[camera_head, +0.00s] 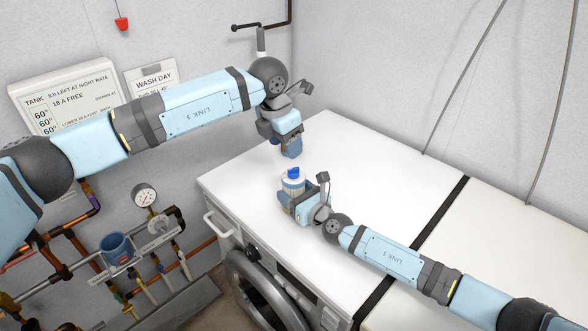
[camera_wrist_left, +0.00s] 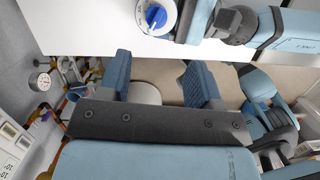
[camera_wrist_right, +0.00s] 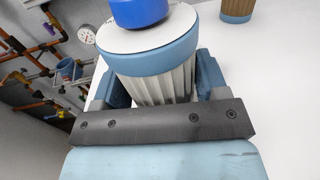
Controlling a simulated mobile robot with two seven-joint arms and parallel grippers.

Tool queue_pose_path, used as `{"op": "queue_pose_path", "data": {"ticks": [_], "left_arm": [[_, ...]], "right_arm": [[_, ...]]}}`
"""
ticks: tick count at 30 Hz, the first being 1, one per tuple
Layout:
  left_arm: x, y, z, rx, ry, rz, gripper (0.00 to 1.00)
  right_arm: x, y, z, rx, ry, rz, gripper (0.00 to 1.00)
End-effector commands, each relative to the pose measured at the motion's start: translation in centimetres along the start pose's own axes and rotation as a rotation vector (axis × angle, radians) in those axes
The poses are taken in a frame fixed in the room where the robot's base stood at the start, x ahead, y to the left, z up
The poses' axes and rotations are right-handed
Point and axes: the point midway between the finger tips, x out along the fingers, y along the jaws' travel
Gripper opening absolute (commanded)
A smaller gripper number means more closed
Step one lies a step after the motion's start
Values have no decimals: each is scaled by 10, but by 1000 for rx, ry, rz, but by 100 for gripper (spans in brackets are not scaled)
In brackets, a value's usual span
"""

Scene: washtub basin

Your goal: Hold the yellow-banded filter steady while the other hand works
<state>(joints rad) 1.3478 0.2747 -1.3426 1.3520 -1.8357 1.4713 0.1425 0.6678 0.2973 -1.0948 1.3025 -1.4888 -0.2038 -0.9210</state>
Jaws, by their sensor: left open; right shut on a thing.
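The filter (camera_wrist_right: 152,82) has a white pleated body, a light blue band and a darker blue cap; I see no yellow band on it. It is upright in my right gripper (camera_wrist_right: 158,85), which is shut around its body. In the head view, the filter (camera_head: 292,181) and right gripper (camera_head: 296,200) are at the white top's front left. My left gripper (camera_head: 284,143) is above and behind the filter, apart from it. In the left wrist view, the left gripper (camera_wrist_left: 160,78) is open with nothing between its fingers, and the filter (camera_wrist_left: 155,17) is beyond them.
A washing machine's white top (camera_head: 350,165) is mostly clear. A dark gap (camera_head: 438,215) separates it from another white surface. Pipes and a gauge (camera_head: 144,195) are at left.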

Motion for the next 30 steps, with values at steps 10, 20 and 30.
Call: {"op": "queue_pose_path", "data": {"ticks": [10, 20, 30], "left_arm": [[-9, -25, 8, -624, -13, 215, 58], [-18, -41, 14, -1070, -134, 353, 58], [1, -35, 13, -1160, -163, 374, 58]], "right_arm": [[0, 0, 0, 0, 0, 0, 31], [0, 0, 0, 0, 0, 0, 31], [0, 0, 0, 0, 0, 0, 31]]}}
